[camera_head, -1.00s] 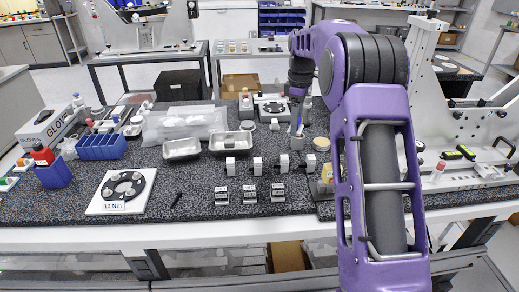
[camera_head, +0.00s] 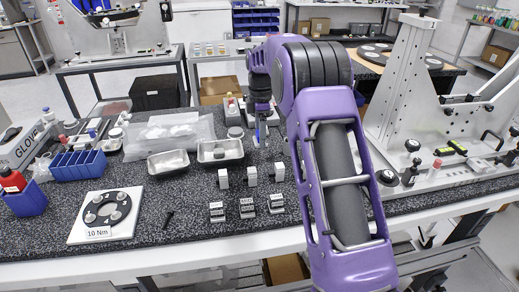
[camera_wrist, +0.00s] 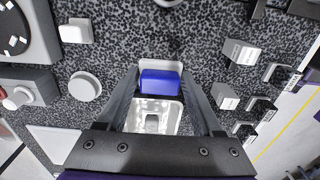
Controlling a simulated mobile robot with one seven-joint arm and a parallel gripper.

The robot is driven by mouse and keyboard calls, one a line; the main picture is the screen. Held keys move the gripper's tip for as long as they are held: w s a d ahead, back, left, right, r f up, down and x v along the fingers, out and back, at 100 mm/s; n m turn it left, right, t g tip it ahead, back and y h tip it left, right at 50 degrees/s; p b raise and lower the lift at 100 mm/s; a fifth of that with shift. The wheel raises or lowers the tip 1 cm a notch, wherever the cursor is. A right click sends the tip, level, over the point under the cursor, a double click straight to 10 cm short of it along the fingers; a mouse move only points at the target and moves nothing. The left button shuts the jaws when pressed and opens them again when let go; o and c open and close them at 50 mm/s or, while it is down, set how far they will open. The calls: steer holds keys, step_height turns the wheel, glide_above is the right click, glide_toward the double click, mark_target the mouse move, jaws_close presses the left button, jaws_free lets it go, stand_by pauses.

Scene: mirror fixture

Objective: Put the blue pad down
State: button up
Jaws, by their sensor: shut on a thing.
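The blue pad (camera_wrist: 160,82) sits between the fingertips of my gripper (camera_wrist: 160,76) in the wrist view, with a pale edge showing behind it. My gripper is shut on it. In the head view my gripper (camera_head: 259,122) hangs above the dark speckled bench, right of the two metal trays, with a small bit of blue at its tip. In the wrist view a shiny metal surface (camera_wrist: 143,117) shows between the fingers, below the pad. The pad's height above the bench is hard to tell.
A metal tray (camera_head: 220,152) and another (camera_head: 168,163) stand left of my gripper. Several small white blocks and labelled blocks (camera_head: 247,208) stand in front. A blue bin (camera_head: 78,165) and a white plate with a black disc (camera_head: 85,233) are left.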

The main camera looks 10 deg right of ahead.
mark_target(260, 156)
steer(key=shift+f, duration=2.5)
steer(key=shift+f, duration=0.2)
steer(key=o, duration=1.2)
steer(key=shift+r, duration=0.1)
step_height(260, 156, up, 12)
steer(key=shift+r+p, duration=0.1)
steer(key=shift+p, duration=0.25)
